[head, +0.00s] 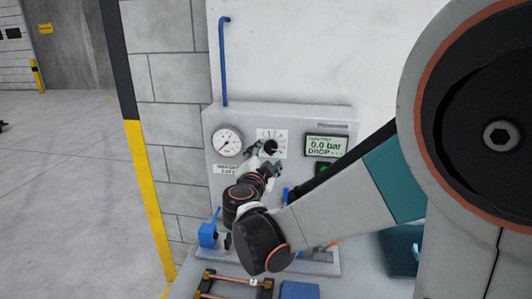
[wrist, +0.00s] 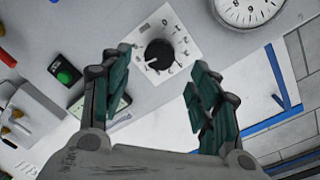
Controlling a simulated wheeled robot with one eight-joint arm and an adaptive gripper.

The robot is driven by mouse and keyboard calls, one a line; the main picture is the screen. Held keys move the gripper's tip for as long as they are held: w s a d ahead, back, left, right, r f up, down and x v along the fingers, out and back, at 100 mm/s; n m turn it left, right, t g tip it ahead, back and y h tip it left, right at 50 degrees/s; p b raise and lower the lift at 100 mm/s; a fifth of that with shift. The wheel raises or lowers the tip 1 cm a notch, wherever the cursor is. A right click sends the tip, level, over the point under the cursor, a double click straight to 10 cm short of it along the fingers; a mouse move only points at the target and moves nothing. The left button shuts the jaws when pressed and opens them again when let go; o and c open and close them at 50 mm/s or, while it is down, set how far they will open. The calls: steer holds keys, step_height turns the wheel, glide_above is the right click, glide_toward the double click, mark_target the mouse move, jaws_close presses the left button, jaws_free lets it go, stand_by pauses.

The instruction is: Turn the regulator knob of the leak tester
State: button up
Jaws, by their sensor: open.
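The leak tester (head: 300,119) is a grey panel against the wall. Its black round regulator knob (wrist: 159,55) sits on a white square scale plate with marks around it; in the head view the knob (head: 271,146) is partly covered by my gripper. My gripper (wrist: 160,65) is open and empty, with one dark green finger pad on each side of the knob in the wrist view. The fingers appear short of the panel, and I see no contact with the knob. In the head view my gripper (head: 263,152) is in front of the panel.
A round dial gauge (head: 229,142) is left of the knob. A display (head: 326,146) reading 0.0 bar is to the right. The wrist view shows a green button (wrist: 65,75). Below are a blue block (head: 208,235) and copper tubes (head: 232,277). A blue pipe (head: 223,65) runs up the wall.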

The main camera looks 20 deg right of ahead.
steer(key=shift+v, duration=2.65)
